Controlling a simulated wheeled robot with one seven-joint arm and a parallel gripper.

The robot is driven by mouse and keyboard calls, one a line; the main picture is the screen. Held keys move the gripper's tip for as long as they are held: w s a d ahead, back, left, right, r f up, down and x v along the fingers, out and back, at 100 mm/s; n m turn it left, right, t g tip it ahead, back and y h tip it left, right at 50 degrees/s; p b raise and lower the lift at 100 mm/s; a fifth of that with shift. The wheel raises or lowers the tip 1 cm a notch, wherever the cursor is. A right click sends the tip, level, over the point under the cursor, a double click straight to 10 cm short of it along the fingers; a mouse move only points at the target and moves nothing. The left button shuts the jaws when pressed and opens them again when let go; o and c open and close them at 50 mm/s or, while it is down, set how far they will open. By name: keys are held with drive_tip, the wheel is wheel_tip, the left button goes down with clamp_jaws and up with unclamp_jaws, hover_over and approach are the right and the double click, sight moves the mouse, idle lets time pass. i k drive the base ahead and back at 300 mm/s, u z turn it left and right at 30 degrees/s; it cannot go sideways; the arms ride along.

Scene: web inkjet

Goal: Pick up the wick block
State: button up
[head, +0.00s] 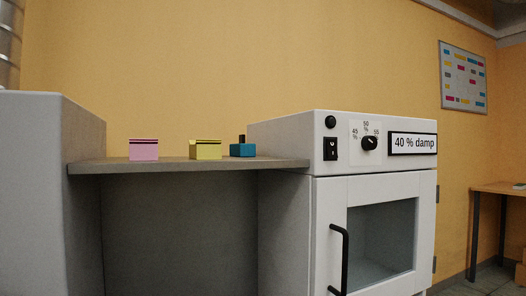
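Three small blocks stand on a grey shelf (110,167) in the head view. A pink block (143,150) is on the left and a yellow block (206,150) is in the middle; both have a thin lip along the top. A blue block (243,150) with a short dark upright peg stands on the right, close to the white cabinet. I cannot tell by any label which one is the wick block. My gripper is not in view.
A white cabinet (316,262) with a dial, a switch, a "40 % damp" sign (413,143) and a handled glass door (382,240) stands right of the shelf. A grey housing (35,190) bounds the left. A table (500,188) is far right.

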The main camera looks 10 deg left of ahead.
sight(241, 150)
drive_tip(key=k, duration=0.25)
drive_tip(key=u, duration=0.8)
